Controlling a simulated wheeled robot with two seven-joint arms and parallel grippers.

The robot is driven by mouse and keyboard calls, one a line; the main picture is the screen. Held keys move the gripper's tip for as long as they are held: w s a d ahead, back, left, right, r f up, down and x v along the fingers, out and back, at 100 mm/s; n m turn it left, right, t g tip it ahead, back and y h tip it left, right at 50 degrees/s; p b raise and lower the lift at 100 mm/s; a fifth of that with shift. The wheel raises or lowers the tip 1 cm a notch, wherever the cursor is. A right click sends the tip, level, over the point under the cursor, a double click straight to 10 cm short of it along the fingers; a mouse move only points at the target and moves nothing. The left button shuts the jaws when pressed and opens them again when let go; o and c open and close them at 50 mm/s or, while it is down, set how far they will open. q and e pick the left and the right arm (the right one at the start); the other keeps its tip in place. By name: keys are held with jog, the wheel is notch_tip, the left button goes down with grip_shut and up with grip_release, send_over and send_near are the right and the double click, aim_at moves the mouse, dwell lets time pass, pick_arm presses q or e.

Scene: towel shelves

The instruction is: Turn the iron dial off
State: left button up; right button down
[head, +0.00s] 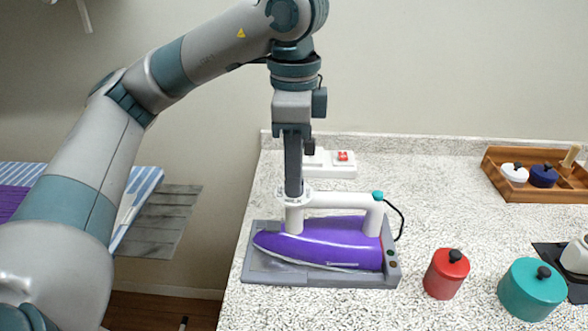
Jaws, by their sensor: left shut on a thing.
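A purple iron (330,245) with a white handle (340,200) lies on a grey iron stand (262,278) on the speckled counter. A white dial (284,199) sits at the front top of the handle, at the left in the head view. My left gripper (293,190) points straight down onto it, with its fingers shut on the dial. The fingers hide the dial's middle, so its setting cannot be read. A teal knob (378,195) is at the handle's rear end. My right gripper is not in view.
A white block with a red switch (343,156) is behind the iron. A red canister (446,275) and a teal canister (531,291) stand to its right. A wooden tray (505,188) is at the back right. The counter between them is clear.

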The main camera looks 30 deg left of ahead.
pick_arm(q)
jog(key=o, duration=1.1)
jog(key=shift+c, duration=0.2)
jog(key=shift+r, duration=0.1)
notch_tip(320, 180, up, 17)
jog(key=p, duration=0.2)
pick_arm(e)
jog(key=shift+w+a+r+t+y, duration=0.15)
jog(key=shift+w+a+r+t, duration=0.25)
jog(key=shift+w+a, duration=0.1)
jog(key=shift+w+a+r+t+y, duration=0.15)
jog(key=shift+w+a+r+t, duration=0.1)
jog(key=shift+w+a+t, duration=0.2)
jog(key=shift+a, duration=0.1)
